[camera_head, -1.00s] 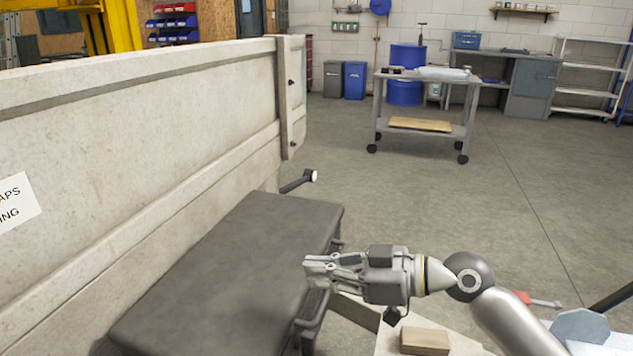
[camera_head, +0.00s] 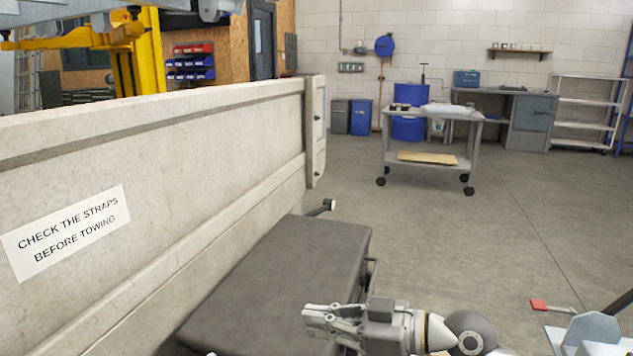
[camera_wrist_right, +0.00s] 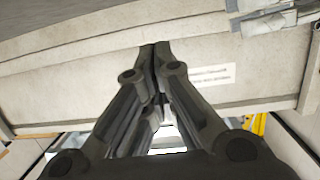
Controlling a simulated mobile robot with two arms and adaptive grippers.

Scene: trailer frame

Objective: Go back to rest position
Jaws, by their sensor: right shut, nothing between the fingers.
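My right gripper (camera_head: 318,318) is at the bottom middle of the head view, over the right edge of a dark grey box-like top (camera_head: 285,275). Its fingers point left and are shut with nothing between them. In the right wrist view the closed fingers (camera_wrist_right: 155,60) point at the pale trailer side wall, with the wall beyond their tips. The trailer side wall (camera_head: 160,150) runs along the left of the head view and carries a white sign (camera_head: 66,232) reading "CHECK THE STRAPS BEFORE TOWING". My left gripper is not in view.
A short bar (camera_head: 321,207) sticks out past the trailer corner. A red-ended tool (camera_head: 540,305) shows at lower right.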

